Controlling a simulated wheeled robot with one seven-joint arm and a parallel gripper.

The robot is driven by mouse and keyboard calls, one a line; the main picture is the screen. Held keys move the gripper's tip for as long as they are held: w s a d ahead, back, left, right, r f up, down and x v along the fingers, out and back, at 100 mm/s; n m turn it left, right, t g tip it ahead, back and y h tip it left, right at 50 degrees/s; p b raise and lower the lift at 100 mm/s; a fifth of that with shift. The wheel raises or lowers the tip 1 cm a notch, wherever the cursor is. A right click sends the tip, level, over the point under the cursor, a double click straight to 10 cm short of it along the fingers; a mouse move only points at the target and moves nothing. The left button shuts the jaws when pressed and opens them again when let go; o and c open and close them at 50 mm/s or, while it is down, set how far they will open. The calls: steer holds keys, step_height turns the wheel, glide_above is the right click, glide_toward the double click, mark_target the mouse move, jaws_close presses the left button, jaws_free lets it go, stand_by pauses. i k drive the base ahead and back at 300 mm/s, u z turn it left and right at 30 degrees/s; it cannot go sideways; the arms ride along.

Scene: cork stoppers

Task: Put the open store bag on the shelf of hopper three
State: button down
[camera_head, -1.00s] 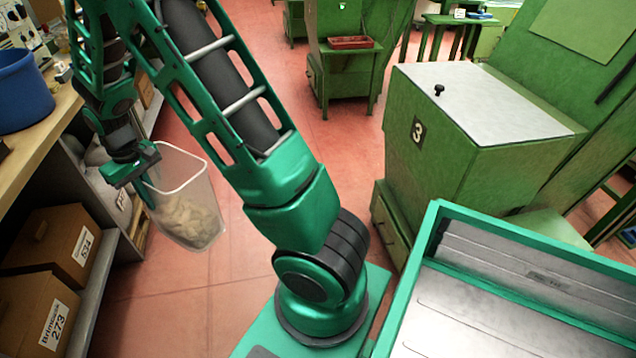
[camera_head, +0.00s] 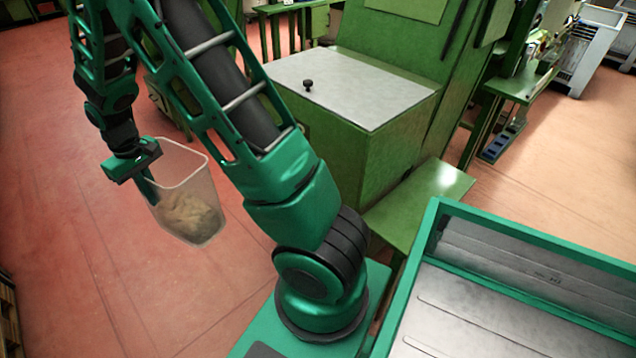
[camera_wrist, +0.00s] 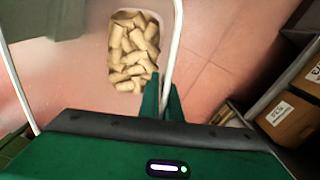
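My gripper (camera_head: 149,186) is shut on the wall of a clear, open-topped container (camera_head: 188,168), the only thing in view that could be the store bag. It looks stiff and holds several tan corks at its bottom. It hangs above the red floor, slightly tilted. In the wrist view my fingers (camera_wrist: 162,97) pinch its rim (camera_wrist: 177,42). Hopper three (camera_head: 390,150) is the green cabinet with a grey lid and black knob; my arm hides its number now. A flat green shelf (camera_head: 428,200) juts out low at its right side, apart from the container.
My teal-rimmed tray (camera_head: 500,315) fills the lower right, close in front of the shelf. A green machine (camera_head: 515,85) stands behind on the right. Boxes (camera_wrist: 285,118) sit on a rack in the wrist view.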

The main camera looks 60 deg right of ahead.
mark_target(423, 197)
steer(key=z, duration=0.65)
